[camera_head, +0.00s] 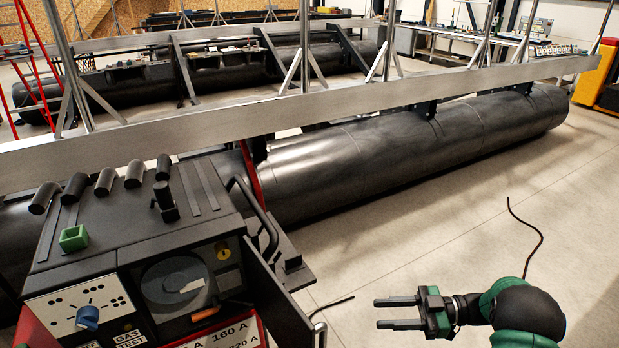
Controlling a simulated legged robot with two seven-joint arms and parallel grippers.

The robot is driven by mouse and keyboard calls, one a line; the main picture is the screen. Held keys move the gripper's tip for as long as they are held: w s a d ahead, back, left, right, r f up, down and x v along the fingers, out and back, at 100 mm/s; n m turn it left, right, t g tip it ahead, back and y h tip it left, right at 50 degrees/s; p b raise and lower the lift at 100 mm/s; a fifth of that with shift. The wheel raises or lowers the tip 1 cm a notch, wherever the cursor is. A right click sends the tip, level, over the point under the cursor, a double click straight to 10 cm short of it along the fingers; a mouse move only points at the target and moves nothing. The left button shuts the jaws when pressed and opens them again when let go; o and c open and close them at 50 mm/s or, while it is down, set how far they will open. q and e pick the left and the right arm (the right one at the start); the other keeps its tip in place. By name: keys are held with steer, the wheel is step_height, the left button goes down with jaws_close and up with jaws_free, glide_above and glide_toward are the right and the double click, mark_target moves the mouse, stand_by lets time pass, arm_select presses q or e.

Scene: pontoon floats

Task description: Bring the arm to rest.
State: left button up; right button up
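My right arm (525,308) comes in from the bottom right, black with green parts. My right gripper (398,313) points left, its two grey fingers apart with nothing between them. It is over the pale floor, to the right of the welding machine and apart from it. My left gripper and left arm are not in the head view.
A welding machine (140,235) stands at the lower left, with black cylinders and a green square block (74,238) on top. A long black pontoon float (400,150) lies behind, under a metal beam (330,103). Cables (537,237) lie on the otherwise clear right floor.

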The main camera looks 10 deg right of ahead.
steer(key=w+a+r+m+t+h+p, duration=0.1)
steer(key=w+r+m+t+h, duration=0.3)
steer(key=w, duration=0.3)
steer(key=w+a+r+m+t+h, duration=0.1)
steer(key=w+r+m+t+h, duration=0.15)
steer(key=w+t+h, duration=0.45)
steer(key=s+a+f+m+g+h, duration=0.1)
steer(key=s+f+m+g+h, duration=0.1)
steer(key=s, duration=0.7)
steer(key=s+a+f+m+g+h+p, duration=0.1)
steer(key=s+f+m+g, duration=0.3)
steer(key=s, duration=0.6)
steer(key=s+a+f+m+g+h, duration=0.1)
steer(key=s+f+m+g+h, duration=0.2)
steer(key=s, duration=0.6)
steer(key=shift+s+a+m+g, duration=0.15)
steer(key=shift+s+m+g, duration=0.15)
steer(key=shift+m+g, duration=0.65)
